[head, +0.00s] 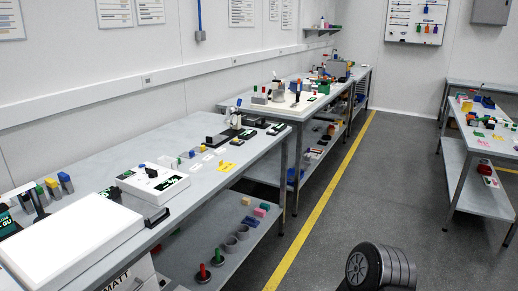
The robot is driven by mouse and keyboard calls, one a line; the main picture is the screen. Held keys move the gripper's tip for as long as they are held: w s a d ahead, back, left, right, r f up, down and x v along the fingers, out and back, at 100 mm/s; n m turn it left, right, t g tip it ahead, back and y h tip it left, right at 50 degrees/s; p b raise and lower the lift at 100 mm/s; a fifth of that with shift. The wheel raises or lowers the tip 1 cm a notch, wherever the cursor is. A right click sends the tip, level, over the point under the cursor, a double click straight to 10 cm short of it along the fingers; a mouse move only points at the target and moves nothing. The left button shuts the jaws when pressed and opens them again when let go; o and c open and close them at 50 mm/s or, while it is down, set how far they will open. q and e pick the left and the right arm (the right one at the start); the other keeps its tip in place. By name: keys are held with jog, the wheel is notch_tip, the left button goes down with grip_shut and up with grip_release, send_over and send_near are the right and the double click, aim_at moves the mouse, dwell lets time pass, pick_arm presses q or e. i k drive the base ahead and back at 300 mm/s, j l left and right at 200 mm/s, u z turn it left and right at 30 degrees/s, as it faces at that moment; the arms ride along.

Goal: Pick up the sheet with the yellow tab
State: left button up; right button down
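I cannot make out for certain a sheet with a yellow tab. A small flat yellow piece (226,167) lies on the near bench, toward its right edge. A small upright grey piece with a yellow top (40,191) stands at the left of the same bench, in a row with green-topped and blue-topped ones. Both are too small to tell whether either is the sheet. Neither of my grippers shows in the head view. A dark ribbed part at the bottom right looks like part of my own arm, with no fingers visible.
A large white panel (70,240) covers the near bench's front left. A smaller white box (153,180) with small items sits behind it. More benches with clutter stand beyond and at the right (480,150). The grey floor (400,180) between them is clear, with a yellow line (322,203).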

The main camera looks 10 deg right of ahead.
aim_at(202, 149)
jog(key=i+l, duration=0.45)
jog(key=i+l+z, duration=0.1)
jog(key=i+l, duration=0.35)
jog(key=i, duration=0.2)
jog(key=i+l, duration=0.4)
jog(key=i, duration=0.2)
jog(key=i+l+z, duration=0.1)
jog(key=i+l, duration=0.3)
jog(key=i, duration=0.15)
